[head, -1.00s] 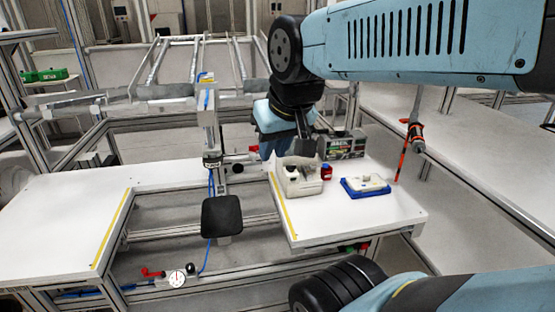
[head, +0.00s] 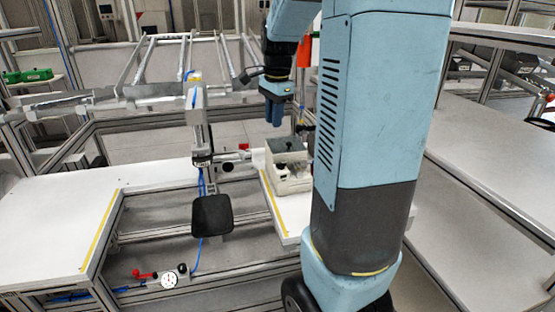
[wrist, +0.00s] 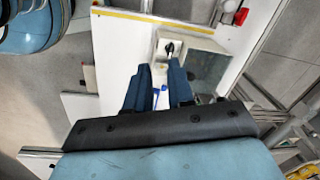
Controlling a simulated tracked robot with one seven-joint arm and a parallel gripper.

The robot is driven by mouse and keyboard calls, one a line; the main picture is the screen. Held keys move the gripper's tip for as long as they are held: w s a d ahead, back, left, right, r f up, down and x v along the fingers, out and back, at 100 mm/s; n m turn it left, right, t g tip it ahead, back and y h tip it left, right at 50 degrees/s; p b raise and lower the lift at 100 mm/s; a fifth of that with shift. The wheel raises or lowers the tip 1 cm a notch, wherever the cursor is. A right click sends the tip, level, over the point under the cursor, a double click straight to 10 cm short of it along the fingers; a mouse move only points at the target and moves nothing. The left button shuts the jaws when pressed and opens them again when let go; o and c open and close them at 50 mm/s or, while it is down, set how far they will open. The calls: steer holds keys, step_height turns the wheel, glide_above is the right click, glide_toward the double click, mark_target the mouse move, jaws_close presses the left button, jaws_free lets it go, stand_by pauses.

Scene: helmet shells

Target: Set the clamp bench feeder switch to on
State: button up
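My gripper (head: 275,112) points down above the left part of the right-hand bench top, near a pale open box (head: 293,182). In the wrist view its two dark blue fingers (wrist: 158,66) stand apart with a gap between them, so it is open and empty. The pale box (wrist: 205,44) lies just past the fingertips and has a small black part (wrist: 170,47) in it. A clamp post with a black pad (head: 212,215) stands left of this bench top. I cannot tell for certain which part is the feeder switch.
A red-handled valve (head: 143,275) and a round gauge (head: 169,281) sit on the lower front rail. A red knob (head: 243,147) shows behind the bench. My arm hides much of the right bench top. The left bench top (head: 60,220) is clear.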

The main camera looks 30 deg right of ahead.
mark_target(281, 158)
steer(key=w+d+f+m+g, duration=0.1)
steer(key=w+d+f+m, duration=0.3)
steer(key=d, duration=0.1)
steer(key=f, duration=1.3)
steer(key=shift+w+f, duration=0.2)
steer(key=shift+f, duration=0.2)
steer(key=shift+c, duration=0.3)
jaws_close()
